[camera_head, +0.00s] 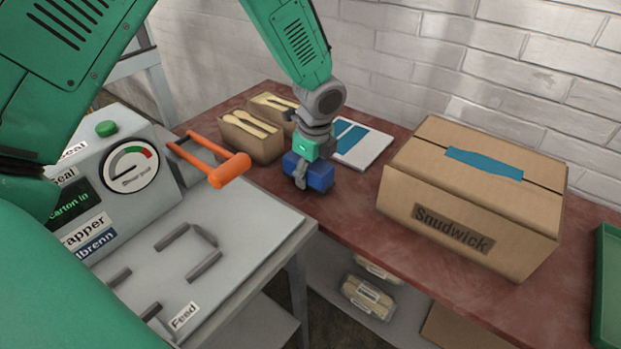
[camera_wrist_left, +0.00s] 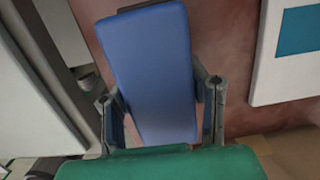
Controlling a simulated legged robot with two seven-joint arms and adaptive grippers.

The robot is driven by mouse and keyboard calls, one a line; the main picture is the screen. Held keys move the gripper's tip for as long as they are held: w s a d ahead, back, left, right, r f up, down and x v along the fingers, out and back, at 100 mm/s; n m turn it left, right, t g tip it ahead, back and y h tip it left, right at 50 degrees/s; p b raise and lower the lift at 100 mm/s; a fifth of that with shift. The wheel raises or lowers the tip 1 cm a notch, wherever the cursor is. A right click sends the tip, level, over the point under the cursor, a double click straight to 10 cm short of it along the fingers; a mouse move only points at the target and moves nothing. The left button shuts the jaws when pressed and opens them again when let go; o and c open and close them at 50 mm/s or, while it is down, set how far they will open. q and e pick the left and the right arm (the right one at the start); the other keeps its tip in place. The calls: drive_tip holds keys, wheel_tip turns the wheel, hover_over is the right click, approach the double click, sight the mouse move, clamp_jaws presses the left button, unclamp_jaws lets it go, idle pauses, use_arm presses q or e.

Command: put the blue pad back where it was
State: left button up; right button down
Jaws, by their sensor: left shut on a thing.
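The blue pad (camera_head: 318,175) is a small, thick blue block in the head view, over the red table (camera_head: 345,215) near its front edge. My left gripper (camera_head: 301,174) points down and is shut on it. In the left wrist view the blue pad (camera_wrist_left: 155,70) stands out long and flat between the two fingers (camera_wrist_left: 162,100) of the gripper. I cannot tell whether its lower end touches the table. My right gripper is not in view.
Cartons with wooden spoons (camera_head: 252,136) stand behind the gripper, left. A white-and-blue card (camera_head: 365,150) lies just behind it. A grey machine (camera_head: 125,185) with an orange handle (camera_head: 229,170) is at left. A cardboard box (camera_head: 470,200) stands at right. The table between is clear.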

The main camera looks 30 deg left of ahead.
use_arm(q)
drive_tip(key=shift+a+f, duration=0.35)
drive_tip(key=shift+f, duration=0.45)
drive_tip(key=shift+a+f, duration=0.1)
drive_tip(key=shift+a, duration=0.35)
drive_tip(key=shift+c, duration=0.5)
drive_tip(key=o, duration=1.1)
drive_tip(key=shift+a, duration=0.1)
drive_tip(key=shift+d+r, duration=0.25)
drive_tip(key=shift+d, duration=0.45)
drive_tip(key=shift+r, duration=0.35)
drive_tip(key=r+p, duration=0.1)
drive_tip(key=r, duration=0.5)
drive_tip(key=r+p, duration=0.1)
drive_tip(key=r, duration=0.3)
drive_tip(key=shift+s+d+p, duration=0.1)
drive_tip(key=shift+d+p, duration=0.2)
drive_tip(key=shift+p, duration=0.05)
drive_tip(key=shift+d+r, duration=0.35)
drive_tip(key=shift+r, duration=0.2)
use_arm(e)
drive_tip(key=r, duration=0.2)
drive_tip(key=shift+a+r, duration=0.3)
use_arm(q)
drive_tip(key=shift+a+f, duration=0.15)
drive_tip(key=shift+a, duration=0.25)
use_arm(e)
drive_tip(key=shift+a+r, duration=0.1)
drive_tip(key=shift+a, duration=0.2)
